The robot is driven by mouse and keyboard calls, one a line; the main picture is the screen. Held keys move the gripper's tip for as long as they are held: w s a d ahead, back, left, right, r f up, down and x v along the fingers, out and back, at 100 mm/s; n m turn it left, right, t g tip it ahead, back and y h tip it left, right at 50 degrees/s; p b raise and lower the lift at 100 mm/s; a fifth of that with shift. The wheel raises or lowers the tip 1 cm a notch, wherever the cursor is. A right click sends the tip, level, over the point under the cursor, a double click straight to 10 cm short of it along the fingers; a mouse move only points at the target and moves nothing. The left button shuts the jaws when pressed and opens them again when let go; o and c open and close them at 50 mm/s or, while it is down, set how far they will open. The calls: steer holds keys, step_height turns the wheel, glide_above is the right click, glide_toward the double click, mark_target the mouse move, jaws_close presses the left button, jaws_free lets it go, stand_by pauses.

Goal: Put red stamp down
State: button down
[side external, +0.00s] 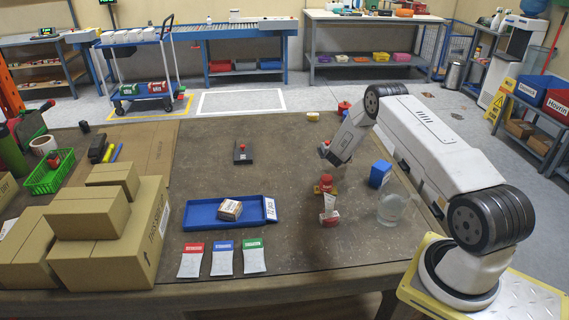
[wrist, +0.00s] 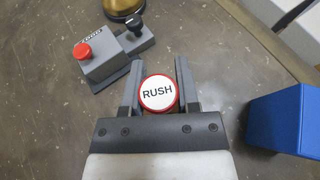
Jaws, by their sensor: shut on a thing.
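My gripper (wrist: 158,80) has its two grey fingers on either side of the red stamp (wrist: 158,93), shut on it. The stamp shows a round white face with a red rim and the word RUSH, facing the wrist camera. Its underside is hidden, and I cannot tell whether it touches the table. In the side external view my gripper (side external: 325,152) is small, over the right half of the table; a small red spot shows beside it.
A grey box with a red button (wrist: 90,58) and black knob lies close by, up and left. A blue box (wrist: 280,118) is at right. A blue tray (side external: 205,216) holds a small carton. Red items (side external: 326,184) and a clear jug (side external: 391,208) stand at the near right.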

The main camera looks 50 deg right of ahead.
steer(key=shift+w+d+f, duration=0.1)
steer(key=shift+f, duration=1.65)
steer(key=shift+f, duration=0.1)
steer(key=shift+c, duration=1.7)
jaws_free()
steer(key=shift+a+r, duration=0.25)
steer(key=shift+a, duration=0.05)
steer(key=shift+v, duration=5.7)
